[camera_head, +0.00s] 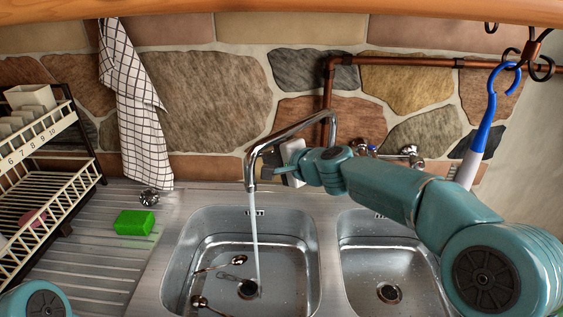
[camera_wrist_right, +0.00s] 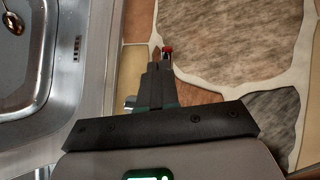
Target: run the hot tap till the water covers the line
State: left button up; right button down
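The curved metal tap (camera_head: 290,130) pours a thin stream of water (camera_head: 254,235) into the left basin (camera_head: 205,225). My right gripper (camera_head: 283,170) is at the wall just behind the spout. In the right wrist view its fingers (camera_wrist_right: 160,72) are together, with no clear gap. The red-topped hot tap knob (camera_wrist_right: 167,50) shows at the fingertips; contact is unclear, and the gripper hides it in the head view. My left gripper is out of view.
Spoons (camera_head: 218,266) lie in the left basin. A second basin (camera_head: 362,245) is at right. A green sponge (camera_head: 134,222) and a dish rack (camera_head: 62,190) are at left. A checked towel (camera_head: 130,105) hangs on the wall. A blue-handled brush (camera_head: 482,125) hangs at right.

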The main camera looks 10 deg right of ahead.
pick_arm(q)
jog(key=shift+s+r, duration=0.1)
pick_arm(e)
jog(key=shift+w+a, duration=0.15)
jog(key=shift+a, duration=0.1)
jog(key=shift+w, duration=0.15)
jog(key=shift+r, duration=0.1)
dwell(0.5)
